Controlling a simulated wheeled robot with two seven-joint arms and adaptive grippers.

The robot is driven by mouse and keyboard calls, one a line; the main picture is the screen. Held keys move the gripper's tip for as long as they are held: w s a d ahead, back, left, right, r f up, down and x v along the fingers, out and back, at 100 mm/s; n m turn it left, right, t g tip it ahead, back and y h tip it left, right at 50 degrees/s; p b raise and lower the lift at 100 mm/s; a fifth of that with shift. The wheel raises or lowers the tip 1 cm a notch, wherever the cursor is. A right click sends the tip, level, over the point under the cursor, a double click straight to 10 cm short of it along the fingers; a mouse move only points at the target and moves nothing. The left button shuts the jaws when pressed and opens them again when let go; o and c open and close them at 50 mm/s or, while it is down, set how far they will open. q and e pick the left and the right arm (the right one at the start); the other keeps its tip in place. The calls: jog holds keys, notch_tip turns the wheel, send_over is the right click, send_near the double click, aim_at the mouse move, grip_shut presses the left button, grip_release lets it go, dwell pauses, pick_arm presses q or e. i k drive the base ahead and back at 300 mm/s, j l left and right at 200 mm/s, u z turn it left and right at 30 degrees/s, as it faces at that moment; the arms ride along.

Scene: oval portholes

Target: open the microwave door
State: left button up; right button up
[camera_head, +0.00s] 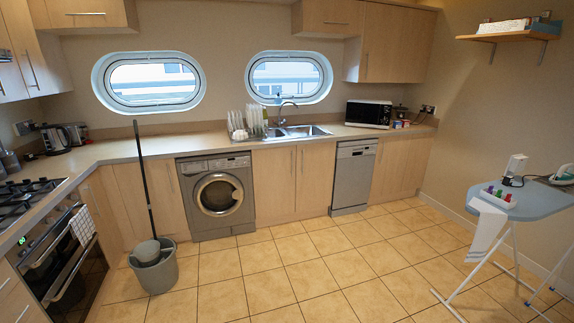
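The microwave (368,114) is a small white-framed box with a dark front. It stands on the far counter, right of the sink and below the wall cabinets. Its door looks closed, though it is small in view and its handle cannot be made out. Neither of my grippers shows in the head view.
A grey bucket with a mop (154,268) stands on the tiled floor at the left. An ironing board (520,199) with splayed legs stands at the right. The washing machine (217,196) and dishwasher (353,177) line the far counter. The middle floor (290,275) is clear.

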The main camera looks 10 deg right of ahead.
aim_at(365, 115)
jog(key=i+l+z, duration=0.55)
jog(key=i+z, duration=0.35)
jog(key=i+l+z, duration=0.1)
jog(key=i+z, duration=0.2)
jog(key=i, duration=2.65)
jog(key=i+z, duration=0.1)
jog(key=i, duration=1.85)
jog(key=j, duration=0.1)
